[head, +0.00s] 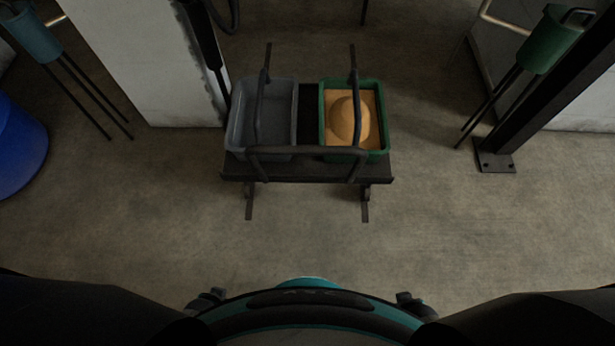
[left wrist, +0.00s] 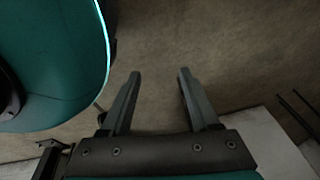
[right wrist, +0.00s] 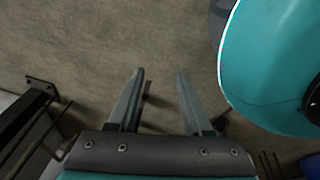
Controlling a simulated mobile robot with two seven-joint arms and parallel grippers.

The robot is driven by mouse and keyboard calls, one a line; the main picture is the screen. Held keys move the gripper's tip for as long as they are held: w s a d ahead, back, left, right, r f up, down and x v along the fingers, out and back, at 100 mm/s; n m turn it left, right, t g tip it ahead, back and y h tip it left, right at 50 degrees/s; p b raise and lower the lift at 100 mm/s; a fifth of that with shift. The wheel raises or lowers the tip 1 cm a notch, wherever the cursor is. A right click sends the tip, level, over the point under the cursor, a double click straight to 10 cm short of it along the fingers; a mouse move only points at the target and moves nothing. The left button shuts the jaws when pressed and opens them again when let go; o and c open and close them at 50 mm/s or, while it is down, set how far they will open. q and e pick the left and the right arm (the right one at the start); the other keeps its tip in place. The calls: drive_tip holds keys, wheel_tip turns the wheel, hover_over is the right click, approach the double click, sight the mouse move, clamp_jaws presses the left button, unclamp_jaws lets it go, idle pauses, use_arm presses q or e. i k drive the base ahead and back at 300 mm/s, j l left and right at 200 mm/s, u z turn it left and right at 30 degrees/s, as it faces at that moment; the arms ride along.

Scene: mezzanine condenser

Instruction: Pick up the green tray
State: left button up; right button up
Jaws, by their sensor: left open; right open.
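The green tray (head: 323,125) sits on the right side of a dark cart in the head view. It holds a tan fill with a rounded mound (head: 346,119). The cart's dark frame bars cross over part of the tray. My right gripper (right wrist: 160,72) is open, with nothing between its fingers in the right wrist view. My left gripper (left wrist: 159,72) is open and empty in the left wrist view.
A grey tray (head: 240,125) sits left of the green one on the cart (head: 307,172). A white panel (head: 150,70) stands at left, a dark post (head: 550,85) with a floor plate at right. A blue drum (head: 15,145) is far left. The floor before the cart is clear.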

sight(352, 111)
drive_tip(key=i+l, duration=0.15)
drive_tip(key=l, duration=0.25)
drive_tip(key=i+l, duration=0.1)
drive_tip(key=l, duration=0.3)
drive_tip(key=i+l+z, duration=0.1)
drive_tip(key=l, duration=0.3)
drive_tip(key=i+l, duration=0.2)
drive_tip(key=l, duration=0.15)
